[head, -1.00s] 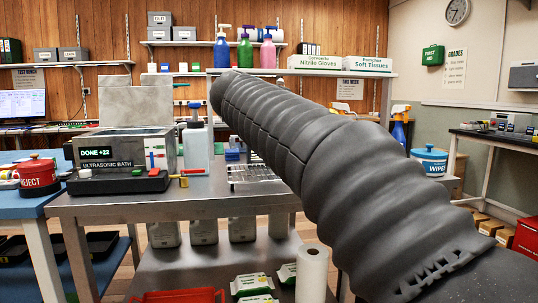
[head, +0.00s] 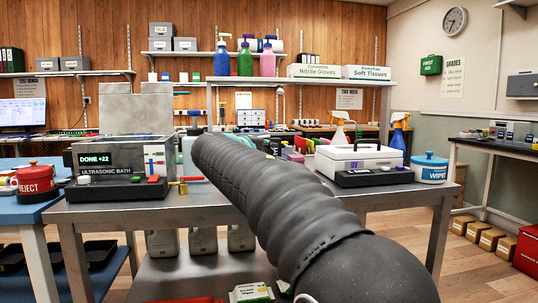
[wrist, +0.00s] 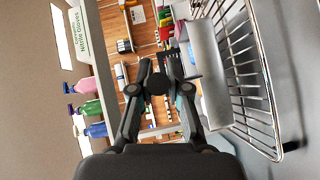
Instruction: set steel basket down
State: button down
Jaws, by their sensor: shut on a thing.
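In the head view my arm hides both gripper and basket. A grey surface lies beyond the wires in the wrist view, but the gap between it and the basket cannot be judged.
On the steel bench (head: 100,212) stand the ultrasonic bath (head: 118,158), reading DONE, at left, and a white lidded device (head: 358,160) at right. Shelves with pump bottles (head: 245,57) are behind.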

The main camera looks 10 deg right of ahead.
jog(key=shift+f, duration=0.15)
jog(key=c, duration=1.1)
grip_release()
jog(key=shift+c, duration=0.2)
jog(key=shift+s+a+r, duration=0.1)
jog(key=shift+s+r, duration=0.05)
jog(key=shift+r, duration=0.05)
jog(key=v, duration=1.1)
jog(key=shift+s+a, duration=0.25)
